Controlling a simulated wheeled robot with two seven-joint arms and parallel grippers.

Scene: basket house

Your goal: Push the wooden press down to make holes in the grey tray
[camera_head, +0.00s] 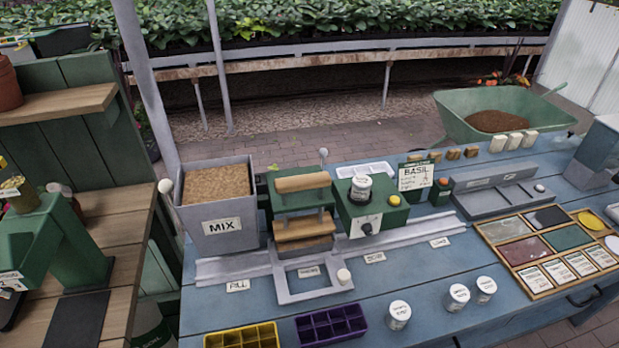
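The wooden press stands on the blue bench, left of the middle. It has a light wooden handle bar (302,182) on top and a wooden block (304,227) below, held in a green frame (272,190). The block is close above a dark grey piece (304,246), which looks like a tray under the press. Its inside is mostly hidden, and I cannot tell whether it has holes. A grey open frame (290,293) labelled in front joins the long grey rail (230,270). Neither of my grippers is in view.
A grey MIX bin (217,207) stands left of the press. A green box with a knob (370,214) and white jar (361,188) stands right. Yellow (243,336) and purple (331,324) cell trays and white jars (397,315) sit in front. A wooden card tray (545,257) lies right.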

